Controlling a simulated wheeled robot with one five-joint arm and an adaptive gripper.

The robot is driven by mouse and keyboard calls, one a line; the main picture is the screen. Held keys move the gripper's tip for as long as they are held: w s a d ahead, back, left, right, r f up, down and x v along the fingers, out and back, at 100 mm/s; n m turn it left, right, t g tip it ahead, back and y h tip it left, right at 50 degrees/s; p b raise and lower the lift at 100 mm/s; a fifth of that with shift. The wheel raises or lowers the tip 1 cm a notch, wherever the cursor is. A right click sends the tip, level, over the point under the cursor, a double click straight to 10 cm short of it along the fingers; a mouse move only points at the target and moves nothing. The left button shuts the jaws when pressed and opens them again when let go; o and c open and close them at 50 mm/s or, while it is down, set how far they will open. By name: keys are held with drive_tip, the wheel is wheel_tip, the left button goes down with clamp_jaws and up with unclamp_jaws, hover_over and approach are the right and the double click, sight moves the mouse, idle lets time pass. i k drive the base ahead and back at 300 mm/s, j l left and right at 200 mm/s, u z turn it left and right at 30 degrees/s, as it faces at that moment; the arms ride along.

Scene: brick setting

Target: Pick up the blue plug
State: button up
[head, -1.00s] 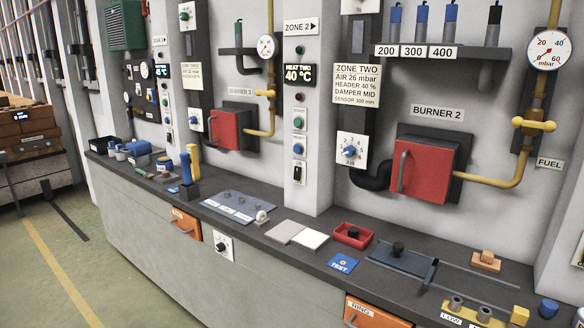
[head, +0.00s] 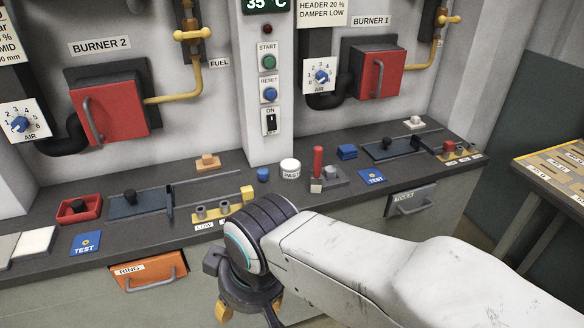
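A small blue cylinder (head: 262,174), which looks like the blue plug, stands on the dark bench ledge in the head view. It is left of a white round PASTE pot and just behind the yellow block at the end of the LOW rack. My gripper (head: 250,305) hangs at the bottom centre, in front of the bench and well below and apart from the cylinder. Its fingers are partly cut off by the frame edge and partly hidden by my wrist, so I cannot tell if they are open or shut. Nothing is visible in it.
A yellow rack (head: 219,213) with grey sockets stands just left of my wrist. The PASTE pot (head: 290,168) and a red-handled tool (head: 318,163) stand on the right. An orange RING drawer (head: 151,270) is below the ledge.

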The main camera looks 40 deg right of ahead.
sight(263, 173)
drive_tip(key=z, duration=0.95)
drive_tip(key=u, duration=1.6)
drive_tip(key=z, duration=1.6)
drive_tip(key=i+j+u, duration=0.1)
drive_tip(key=u, duration=0.35)
drive_tip(key=i+u, duration=0.2)
drive_tip(key=u, duration=0.25)
drive_tip(key=i+u, duration=0.15)
drive_tip(key=u, duration=0.35)
drive_tip(key=i+u, duration=0.15)
drive_tip(key=u, duration=0.3)
drive_tip(key=i+l+u, duration=0.15)
drive_tip(key=u, duration=0.3)
